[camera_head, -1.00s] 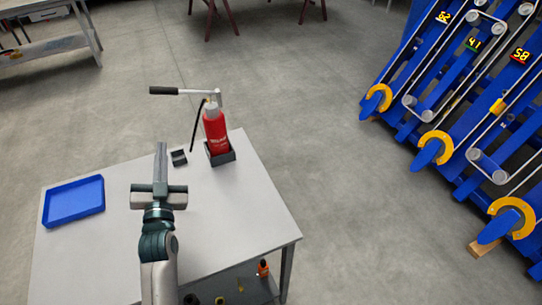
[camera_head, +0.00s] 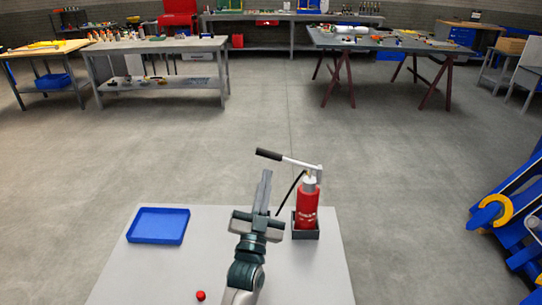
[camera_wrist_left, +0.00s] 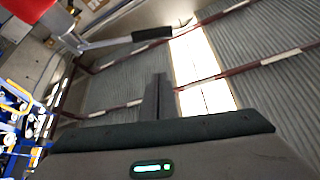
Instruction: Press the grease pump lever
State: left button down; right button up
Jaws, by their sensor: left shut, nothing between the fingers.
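The red grease pump (camera_head: 307,207) stands upright in a dark holder on the grey table. Its metal lever (camera_head: 302,163) reaches left from the pump's top and ends in a black handle (camera_head: 269,154). My left gripper (camera_head: 265,177) is shut and empty, fingers pointing up, just below the handle in the picture and left of the pump. In the left wrist view, the shut fingers (camera_wrist_left: 157,92) stand below the black handle (camera_wrist_left: 152,33), with a visible gap. Part of the red pump (camera_wrist_left: 22,10) shows at the top left there. My right gripper is not in view.
A blue tray (camera_head: 158,240) lies on the left of the table (camera_head: 325,270). A small red object (camera_head: 200,295) is near the front. A black hose (camera_head: 290,192) hangs beside the pump. The blue harvester part (camera_head: 515,215) stands at the right, with clear floor between.

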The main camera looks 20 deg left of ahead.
pick_arm(q)
notch_tip(320, 180, up, 5)
jog(key=p, duration=0.5)
send_over(268, 157)
jog(key=s+d, duration=0.2)
jog(key=s, duration=0.1)
jog(key=shift+w+a+f+p, duration=0.2)
jog(key=shift+w+f, duration=0.1)
jog(key=shift+f, duration=0.2)
jog(key=shift+w+a+f+p, duration=0.15)
jog(key=shift+w+f, duration=0.1)
jog(key=shift+f, duration=0.25)
jog(key=shift+a+f, duration=0.2)
jog(key=shift+f, duration=0.45)
jog(key=shift+a+f+p, duration=0.1)
jog(key=shift+f+p, duration=0.2)
jog(key=shift+f, duration=0.05)
